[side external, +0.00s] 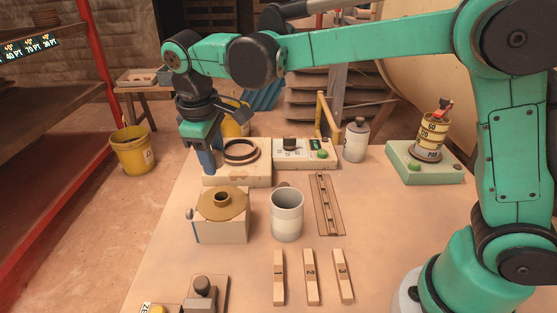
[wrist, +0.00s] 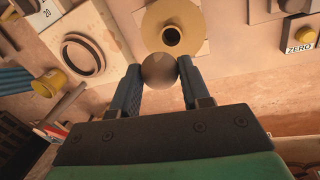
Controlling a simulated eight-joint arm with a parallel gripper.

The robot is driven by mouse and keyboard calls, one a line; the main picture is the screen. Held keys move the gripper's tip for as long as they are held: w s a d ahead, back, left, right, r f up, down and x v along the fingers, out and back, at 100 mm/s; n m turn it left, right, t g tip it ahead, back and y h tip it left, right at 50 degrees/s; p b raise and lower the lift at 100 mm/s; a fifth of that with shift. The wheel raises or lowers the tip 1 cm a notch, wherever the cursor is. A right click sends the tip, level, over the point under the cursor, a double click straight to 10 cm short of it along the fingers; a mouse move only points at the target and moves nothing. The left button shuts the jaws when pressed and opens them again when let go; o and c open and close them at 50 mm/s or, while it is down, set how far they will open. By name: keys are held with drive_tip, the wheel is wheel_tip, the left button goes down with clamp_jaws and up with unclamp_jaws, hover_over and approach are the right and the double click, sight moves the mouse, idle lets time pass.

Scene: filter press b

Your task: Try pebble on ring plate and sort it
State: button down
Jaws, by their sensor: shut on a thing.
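My gripper (side external: 208,165) hangs over the left edge of the table, beside the pale block with the dark ring (side external: 240,161). Its two blue fingers are shut on a round brown pebble (wrist: 160,69), which shows between the fingertips in the wrist view. In the side view the pebble cannot be made out. The ring (wrist: 68,44) lies to the left of the pebble in the wrist view, apart from it. A tan disc with a raised central hole (side external: 235,207) sits on a box in front of the block; it also shows in the wrist view (wrist: 152,26).
A grey-white cup (side external: 287,222) stands mid-table, with a slotted wooden strip (side external: 328,205) to its right. Numbered wooden bars (side external: 311,278) lie in front. A dial box (side external: 300,153), a bottle (side external: 355,140) and a green-based stand (side external: 425,168) are behind. A yellow bucket (side external: 132,152) is on the floor.

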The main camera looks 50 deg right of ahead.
drive_tip(key=shift+f, duration=0.1)
drive_tip(key=shift+f, duration=2.9)
drive_tip(key=shift+c, duration=1.7)
unclamp_jaws()
drive_tip(key=shift+s+a+r, duration=0.1)
drive_tip(key=shift+a+r, duration=0.05)
drive_tip(key=shift+r, duration=0.8)
drive_tip(key=shift+s+a+r, duration=0.1)
drive_tip(key=shift+s+r, duration=0.05)
drive_tip(key=shift+r, duration=0.75)
drive_tip(key=shift+s+a+r, duration=0.1)
drive_tip(key=shift+a+r, duration=0.05)
drive_tip(key=shift+r, duration=0.8)
